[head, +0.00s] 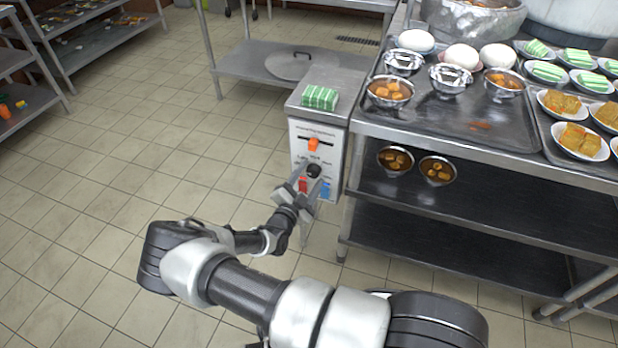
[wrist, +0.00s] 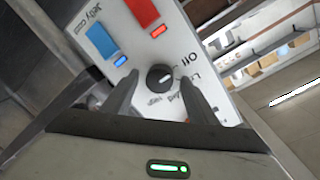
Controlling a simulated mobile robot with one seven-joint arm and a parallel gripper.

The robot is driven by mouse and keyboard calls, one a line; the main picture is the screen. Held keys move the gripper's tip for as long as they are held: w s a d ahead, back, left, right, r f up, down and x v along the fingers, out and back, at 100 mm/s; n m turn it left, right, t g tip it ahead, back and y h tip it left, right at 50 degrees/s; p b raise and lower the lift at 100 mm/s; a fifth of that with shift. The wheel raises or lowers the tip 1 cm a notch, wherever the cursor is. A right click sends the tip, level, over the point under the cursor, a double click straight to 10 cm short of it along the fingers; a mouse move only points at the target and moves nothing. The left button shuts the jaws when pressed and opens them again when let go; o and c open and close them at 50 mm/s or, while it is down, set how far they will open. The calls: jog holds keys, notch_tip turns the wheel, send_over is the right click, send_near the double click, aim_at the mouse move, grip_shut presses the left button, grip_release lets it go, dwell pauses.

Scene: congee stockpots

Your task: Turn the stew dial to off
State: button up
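The stew dial (head: 313,171) is a small round black knob on the white front panel (head: 329,150) of a grey metal stand. In the wrist view the dial (wrist: 160,77) shows a short pale mark on its face, and printed words including "Off" surround it. I cannot tell for certain which word the mark points to. My gripper (head: 307,183) is at the panel. In the wrist view my gripper (wrist: 158,88) is open, with one dark finger on each side of the dial. I see gaps between the fingers and the dial; contact is not clear.
An orange lever (head: 313,144) sits above the dial. A red switch (wrist: 142,11) and a blue switch (wrist: 103,41) are close by, each with a lit indicator. A green-striped block (head: 320,97) lies on the stand. The loaded steel table (head: 480,165) stands close on the right.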

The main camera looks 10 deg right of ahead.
jog(key=f+p+v, duration=0.1)
jog(key=p+v, duration=0.2)
jog(key=v, duration=1.4)
jog(key=shift+s+a+r, duration=0.15)
jog(key=shift+a+r, duration=0.05)
jog(key=shift+r, duration=0.3)
jog(key=shift+r, duration=0.1)
